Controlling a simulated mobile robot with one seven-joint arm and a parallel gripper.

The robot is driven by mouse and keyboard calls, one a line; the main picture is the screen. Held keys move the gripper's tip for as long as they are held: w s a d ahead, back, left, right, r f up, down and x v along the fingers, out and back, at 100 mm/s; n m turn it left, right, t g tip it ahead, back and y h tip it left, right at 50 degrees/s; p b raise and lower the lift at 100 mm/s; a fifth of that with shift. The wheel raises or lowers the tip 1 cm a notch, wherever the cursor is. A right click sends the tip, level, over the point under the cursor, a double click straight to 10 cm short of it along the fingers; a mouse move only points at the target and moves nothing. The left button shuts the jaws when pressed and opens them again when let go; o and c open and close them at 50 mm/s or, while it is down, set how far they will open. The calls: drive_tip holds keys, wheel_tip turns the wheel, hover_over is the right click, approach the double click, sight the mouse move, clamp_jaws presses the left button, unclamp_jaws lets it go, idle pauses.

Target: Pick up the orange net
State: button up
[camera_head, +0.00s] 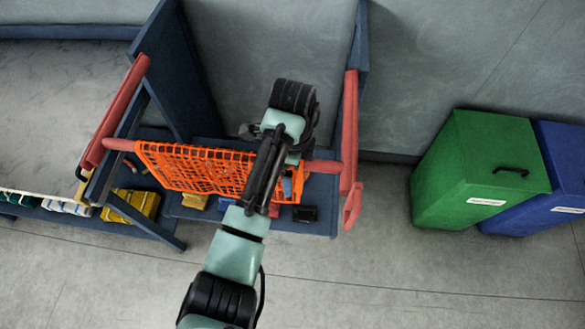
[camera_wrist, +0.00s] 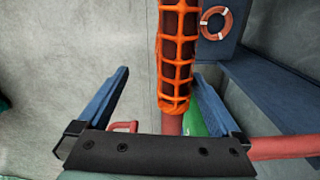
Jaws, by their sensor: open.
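The orange net (camera_head: 205,168) hangs from a red horizontal bar (camera_head: 325,166) in the blue frame in the head view. My arm crosses in front of the net's right part, and my gripper's fingers cannot be made out there. In the wrist view my gripper (camera_wrist: 160,74) is open, with its two blue fingers apart. The orange net (camera_wrist: 177,70) shows as a narrow mesh strip around a dark core, between the fingers and closer to the right one. Whether it touches that finger I cannot tell.
Red rails (camera_head: 350,130) and blue posts flank the net. Yellow containers (camera_head: 135,205) sit low beneath it. A green bin (camera_head: 475,170) and a blue bin (camera_head: 560,180) stand at the right. An orange ring (camera_wrist: 215,23) hangs behind. The floor in front is clear.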

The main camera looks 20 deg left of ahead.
drive_tip(key=shift+f, duration=0.1)
drive_tip(key=shift+c, duration=0.4)
drive_tip(key=c, duration=1.4)
wheel_tip(320, 180, up, 12)
drive_tip(key=p, duration=1.1)
clamp_jaws()
wheel_tip(320, 180, up, 9)
drive_tip(key=p, duration=0.7)
drive_tip(key=shift+p, duration=0.4)
